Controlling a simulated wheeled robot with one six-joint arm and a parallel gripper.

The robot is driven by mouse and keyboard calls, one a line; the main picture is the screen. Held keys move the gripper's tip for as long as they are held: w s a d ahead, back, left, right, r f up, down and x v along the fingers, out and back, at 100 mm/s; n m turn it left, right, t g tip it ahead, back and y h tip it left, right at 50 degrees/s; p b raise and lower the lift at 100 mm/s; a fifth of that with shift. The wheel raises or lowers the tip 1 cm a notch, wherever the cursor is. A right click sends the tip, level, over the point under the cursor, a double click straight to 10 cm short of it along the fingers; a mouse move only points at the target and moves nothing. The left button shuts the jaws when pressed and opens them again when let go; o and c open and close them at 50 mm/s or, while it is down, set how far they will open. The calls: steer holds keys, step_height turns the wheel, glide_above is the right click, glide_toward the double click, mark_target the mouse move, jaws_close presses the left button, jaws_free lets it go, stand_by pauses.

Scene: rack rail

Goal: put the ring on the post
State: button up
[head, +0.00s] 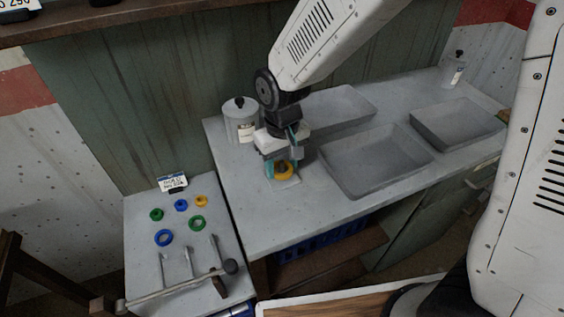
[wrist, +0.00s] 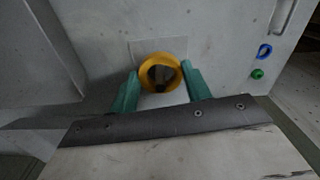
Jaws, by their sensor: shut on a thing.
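A yellow ring (head: 289,173) is between the teal fingers of my gripper (head: 281,169), low over a pale square plate (head: 287,183) on the grey worktop. In the wrist view, the ring (wrist: 160,58) sits between the fingertips of my gripper (wrist: 163,80), which is shut on it. Something dark and brownish shows through its hole; I cannot tell whether it is a post. Several thin metal posts stand on the lower side table at left, among them a left post (head: 163,268), a middle post (head: 189,262) and a right post (head: 215,250).
Loose green, blue and yellow rings, such as a blue ring (head: 164,238), lie on the side table (head: 140,225). A rod with a dark knob (head: 231,267) crosses its front. A white canister (head: 241,122) stands behind my gripper. Grey trays (head: 376,178) fill the worktop's right.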

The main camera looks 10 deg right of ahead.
steer(key=shift+f, duration=0.6)
stand_by(0.3)
steer(key=o, duration=0.7)
steer(key=shift+r, duration=5.5)
